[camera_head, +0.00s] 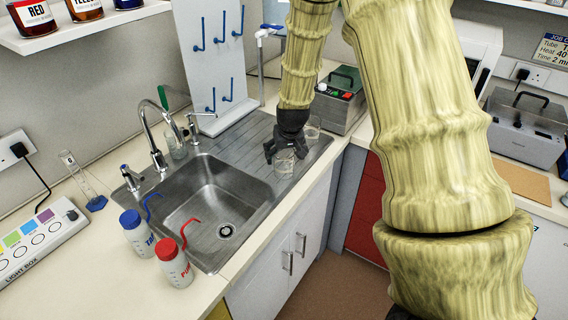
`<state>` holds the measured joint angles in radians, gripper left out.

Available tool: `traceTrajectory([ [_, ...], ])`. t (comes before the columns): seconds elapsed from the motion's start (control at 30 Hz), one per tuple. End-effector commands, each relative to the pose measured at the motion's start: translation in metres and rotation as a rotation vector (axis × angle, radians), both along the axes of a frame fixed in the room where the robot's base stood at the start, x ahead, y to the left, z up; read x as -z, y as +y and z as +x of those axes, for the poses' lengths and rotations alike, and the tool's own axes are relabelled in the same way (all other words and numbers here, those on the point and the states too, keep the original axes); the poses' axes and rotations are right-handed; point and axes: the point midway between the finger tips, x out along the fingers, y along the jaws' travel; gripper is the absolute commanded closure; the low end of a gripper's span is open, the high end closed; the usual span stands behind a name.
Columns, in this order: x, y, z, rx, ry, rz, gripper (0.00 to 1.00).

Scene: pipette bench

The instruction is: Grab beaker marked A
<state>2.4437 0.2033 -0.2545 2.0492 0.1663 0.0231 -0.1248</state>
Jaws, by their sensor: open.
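My gripper (285,152) is open and points down over the steel drainboard to the right of the sink. A small clear glass beaker (284,167) stands upright on the drainboard, directly below or between the fingertips; I cannot tell whether they touch it. A second clear glass beaker (312,128) stands just behind and to the right, partly hidden by my gripper. No letter is readable on either beaker, so I cannot tell which is marked A.
The sink basin (203,195) with its tall tap (152,140) lies left. A blue-capped bottle (137,232) and a red-capped bottle (175,264) stand at the front. A pegged drying rack (213,75) and a grey bath unit (341,98) stand behind.

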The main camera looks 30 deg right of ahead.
Motion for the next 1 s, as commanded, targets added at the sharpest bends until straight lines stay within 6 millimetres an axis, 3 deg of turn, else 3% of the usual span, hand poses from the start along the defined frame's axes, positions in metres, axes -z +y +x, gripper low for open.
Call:
traceTrajectory([
  [0.4, 0.034, 0.000, 0.010, -0.002, 0.002, 0.000, 0.15],
  [0.77, 0.038, -0.001, 0.012, -0.002, 0.001, 0.000, 0.15],
  [1.0, 0.038, -0.001, 0.012, -0.001, 0.001, 0.000, 0.57],
])
